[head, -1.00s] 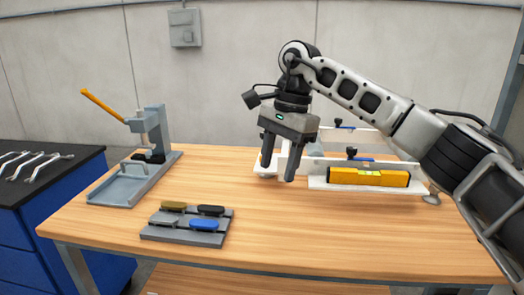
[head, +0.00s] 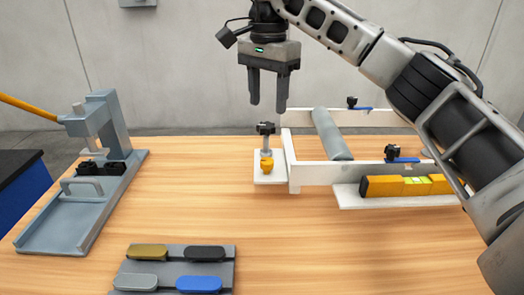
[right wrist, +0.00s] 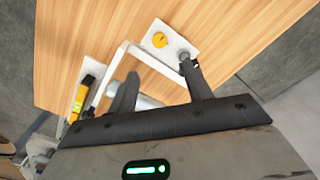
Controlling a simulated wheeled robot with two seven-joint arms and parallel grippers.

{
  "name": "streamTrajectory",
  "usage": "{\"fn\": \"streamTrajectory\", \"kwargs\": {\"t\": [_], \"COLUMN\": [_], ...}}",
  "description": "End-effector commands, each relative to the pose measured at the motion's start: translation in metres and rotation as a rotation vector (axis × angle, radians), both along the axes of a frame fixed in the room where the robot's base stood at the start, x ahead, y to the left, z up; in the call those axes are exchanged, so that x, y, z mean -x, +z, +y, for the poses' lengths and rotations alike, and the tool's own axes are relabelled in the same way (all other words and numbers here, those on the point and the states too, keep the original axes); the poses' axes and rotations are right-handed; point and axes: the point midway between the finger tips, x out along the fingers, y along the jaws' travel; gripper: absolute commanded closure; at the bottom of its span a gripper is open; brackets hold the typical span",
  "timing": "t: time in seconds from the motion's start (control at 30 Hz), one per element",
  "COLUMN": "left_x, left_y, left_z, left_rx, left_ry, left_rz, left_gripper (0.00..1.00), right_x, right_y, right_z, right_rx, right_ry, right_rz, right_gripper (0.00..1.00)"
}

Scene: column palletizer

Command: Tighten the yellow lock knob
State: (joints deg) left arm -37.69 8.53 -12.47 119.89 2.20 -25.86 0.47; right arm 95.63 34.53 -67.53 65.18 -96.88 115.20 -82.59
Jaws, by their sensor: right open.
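The small yellow lock knob (head: 267,164) sits low on a white plate (head: 268,180), at the left end of a white frame. A grey post with a black knob (head: 265,128) stands right behind it. My right gripper (head: 268,106) hangs fingers down, open and empty, above and apart from the black-topped post and the yellow knob. In the right wrist view the yellow knob (right wrist: 160,40) lies past the fingertips (right wrist: 162,70), and the right finger overlaps the post. My left gripper is not in view.
A grey lever press (head: 105,150) stands at left. A grey tray (head: 172,267) with several coloured handles lies in front. The table's middle is clear.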

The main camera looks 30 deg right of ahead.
Motion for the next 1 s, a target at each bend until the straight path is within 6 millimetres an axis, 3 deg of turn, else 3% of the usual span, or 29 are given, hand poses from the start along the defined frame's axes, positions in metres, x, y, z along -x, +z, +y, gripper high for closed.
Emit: {"fn": "streamTrajectory", "kwargs": {"t": [0.03,0.13,0.5,0.73,1.0], "left_x": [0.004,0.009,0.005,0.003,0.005], "left_y": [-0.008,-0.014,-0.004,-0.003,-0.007], "left_z": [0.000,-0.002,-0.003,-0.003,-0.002], "left_rx": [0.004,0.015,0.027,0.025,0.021], "left_ry": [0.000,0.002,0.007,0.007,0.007], "left_rz": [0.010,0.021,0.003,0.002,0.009], "left_gripper": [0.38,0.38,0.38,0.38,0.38], "right_x": [0.000,0.001,0.001,0.000,0.000], "right_y": [-0.016,-0.038,-0.110,-0.134,-0.138], "right_z": [0.000,0.000,0.000,0.000,0.000], "right_rx": [-0.001,-0.002,-0.001,0.000,-0.001], "right_ry": [0.001,0.001,0.000,-0.001,-0.001], "right_rz": [0.005,0.006,0.004,0.002,0.000], "right_gripper": [0.50,0.50,0.50,0.50,0.50]}}
